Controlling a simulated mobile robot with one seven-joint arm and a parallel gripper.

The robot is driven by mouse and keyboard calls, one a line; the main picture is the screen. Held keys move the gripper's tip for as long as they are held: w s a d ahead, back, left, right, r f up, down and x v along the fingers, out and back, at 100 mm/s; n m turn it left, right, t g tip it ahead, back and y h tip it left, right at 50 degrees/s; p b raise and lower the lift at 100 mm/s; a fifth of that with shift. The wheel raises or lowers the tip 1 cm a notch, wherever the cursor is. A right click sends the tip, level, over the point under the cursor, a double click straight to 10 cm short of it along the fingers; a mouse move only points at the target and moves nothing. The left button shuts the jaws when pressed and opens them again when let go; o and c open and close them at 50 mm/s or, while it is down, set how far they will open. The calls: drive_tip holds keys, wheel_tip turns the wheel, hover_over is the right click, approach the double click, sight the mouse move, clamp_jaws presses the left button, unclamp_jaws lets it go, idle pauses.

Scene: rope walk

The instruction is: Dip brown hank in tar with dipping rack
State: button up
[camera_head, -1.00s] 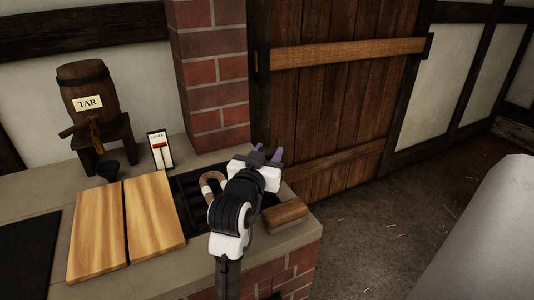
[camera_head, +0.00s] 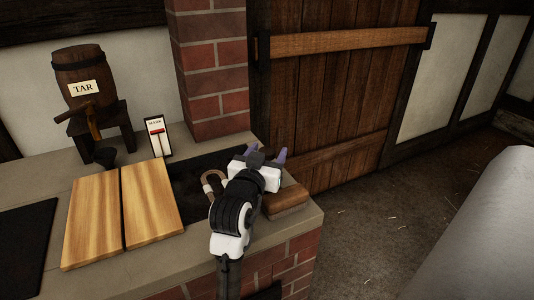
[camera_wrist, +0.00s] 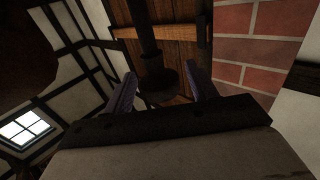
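A brown loop (camera_head: 212,182), which looks like the brown hank, shows at the dark pit (camera_head: 185,172) in the stone ledge; my arm partly hides it. The pit's inside looks smooth and black, and I cannot make out rack bars in it. My gripper (camera_head: 267,157) is above the pit's right side with its purple fingers apart. In the wrist view the fingers (camera_wrist: 160,90) are also spread. A dark upright rod with a round disc (camera_wrist: 150,45) shows between them, not visibly pinched; I cannot tell whether it belongs to the dipping rack.
A barrel labelled TAR (camera_head: 84,80) stands on a dark stand at the back left. A card with a red marker (camera_head: 157,143) stands behind the pit. Two wooden boards (camera_head: 150,205) lie left of it. A wooden block (camera_head: 287,200) sits beside my gripper, near the right edge.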

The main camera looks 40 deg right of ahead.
drive_tip(key=shift+a, duration=0.1)
drive_tip(key=p+v, duration=0.3)
drive_tip(key=v, duration=0.5)
drive_tip(key=shift+s+a+r, duration=0.15)
drive_tip(key=shift+s+r, duration=0.05)
drive_tip(key=shift+r, duration=0.05)
drive_tip(key=shift+a+p, duration=0.1)
drive_tip(key=shift+p, duration=0.45)
drive_tip(key=p+v, duration=0.1)
drive_tip(key=p, duration=0.1)
drive_tip(key=p+v, duration=0.4)
drive_tip(key=shift+f+p, duration=0.3)
drive_tip(key=shift+p, duration=0.1)
